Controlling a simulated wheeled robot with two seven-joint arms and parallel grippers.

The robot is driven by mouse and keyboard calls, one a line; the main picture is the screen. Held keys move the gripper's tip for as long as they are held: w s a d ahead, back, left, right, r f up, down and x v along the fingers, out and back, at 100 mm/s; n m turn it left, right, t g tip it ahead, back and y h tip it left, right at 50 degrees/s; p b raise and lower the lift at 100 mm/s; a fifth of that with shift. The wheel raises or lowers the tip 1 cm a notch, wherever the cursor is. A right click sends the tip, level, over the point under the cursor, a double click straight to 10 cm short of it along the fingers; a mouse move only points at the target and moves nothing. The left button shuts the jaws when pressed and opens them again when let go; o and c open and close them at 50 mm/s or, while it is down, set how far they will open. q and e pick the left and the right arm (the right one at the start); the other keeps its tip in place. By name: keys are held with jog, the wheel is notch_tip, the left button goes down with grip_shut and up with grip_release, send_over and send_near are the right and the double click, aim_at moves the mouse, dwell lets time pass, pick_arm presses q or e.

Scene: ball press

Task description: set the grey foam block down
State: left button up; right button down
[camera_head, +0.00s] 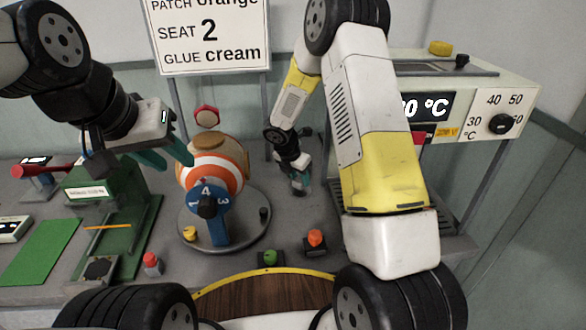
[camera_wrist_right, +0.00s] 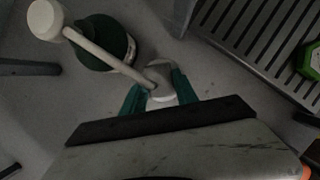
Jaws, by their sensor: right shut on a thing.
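My left gripper (camera_head: 166,154) has its teal fingers spread at the left of the striped ball (camera_head: 218,167). My right gripper (camera_head: 301,183) points down toward the bench behind my right forearm; its fingertips are small in the head view. In the right wrist view its teal fingers (camera_wrist_right: 160,88) are closed on the pale end of a white tool (camera_wrist_right: 108,58). A thin rod runs from this end to a round white head at the upper left. I cannot pick out a separate grey foam block in either view.
A dark green pot (camera_wrist_right: 106,44) stands close beside the rod. The slotted metal tray (camera_wrist_right: 262,42) is at the upper right in the wrist view. The ball's round base (camera_head: 254,236), a green knob (camera_head: 270,258) and an orange knob (camera_head: 315,239) occupy the bench.

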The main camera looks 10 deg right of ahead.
jog(key=shift+f, duration=0.85)
jog(key=c, duration=0.9)
grip_release()
jog(key=shift+f, duration=0.1)
jog(key=shift+c, duration=0.2)
jog(key=v, duration=1.2)
